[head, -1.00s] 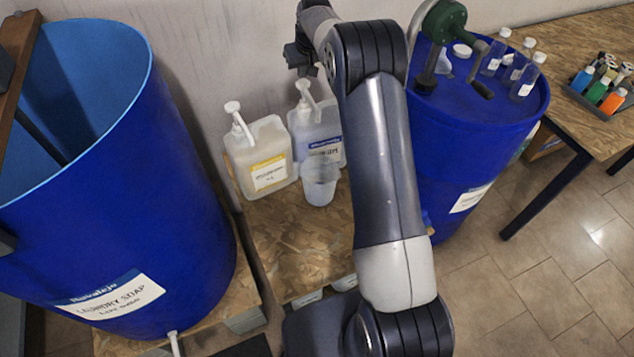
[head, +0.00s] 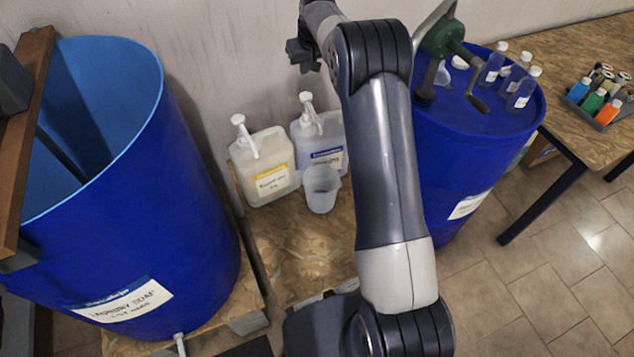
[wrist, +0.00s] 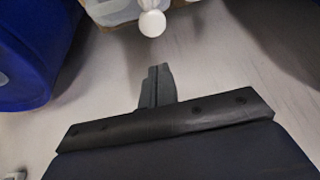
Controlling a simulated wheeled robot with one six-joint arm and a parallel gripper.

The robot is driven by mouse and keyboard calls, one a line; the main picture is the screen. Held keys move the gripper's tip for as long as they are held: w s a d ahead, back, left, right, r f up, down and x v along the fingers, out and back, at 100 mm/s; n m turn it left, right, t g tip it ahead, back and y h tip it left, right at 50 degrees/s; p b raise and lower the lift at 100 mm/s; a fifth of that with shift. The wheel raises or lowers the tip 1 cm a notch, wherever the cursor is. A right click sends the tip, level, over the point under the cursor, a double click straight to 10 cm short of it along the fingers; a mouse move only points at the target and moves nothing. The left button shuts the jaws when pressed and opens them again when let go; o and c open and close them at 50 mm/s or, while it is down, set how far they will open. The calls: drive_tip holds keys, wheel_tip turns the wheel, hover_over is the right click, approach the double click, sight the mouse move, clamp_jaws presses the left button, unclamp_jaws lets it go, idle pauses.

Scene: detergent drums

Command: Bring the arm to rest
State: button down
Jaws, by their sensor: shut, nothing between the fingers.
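My arm rises through the middle of the head view, with its upper end folded toward the wall. My gripper (head: 299,55) shows as a small dark shape at the top, in front of the grey wall and above the two pump jugs. In the wrist view my gripper (wrist: 156,84) has its fingers pressed together, with nothing between them. A white pump top (wrist: 152,22) shows just beyond the fingertips in that view, apart from them.
An open blue drum (head: 130,230) labelled laundry soap stands left; a closed blue drum (head: 450,150) with a hand pump and bottles stands right. Two pump jugs (head: 265,170) and a clear cup (head: 321,188) stand between them. A table (head: 590,145) with small bottles is far right.

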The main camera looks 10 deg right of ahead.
sight(304, 93)
drive_tip(key=shift+f, duration=0.1)
wheel_tip(304, 93, down, 7)
drive_tip(key=b, duration=0.5)
drive_tip(key=shift+r, duration=0.25)
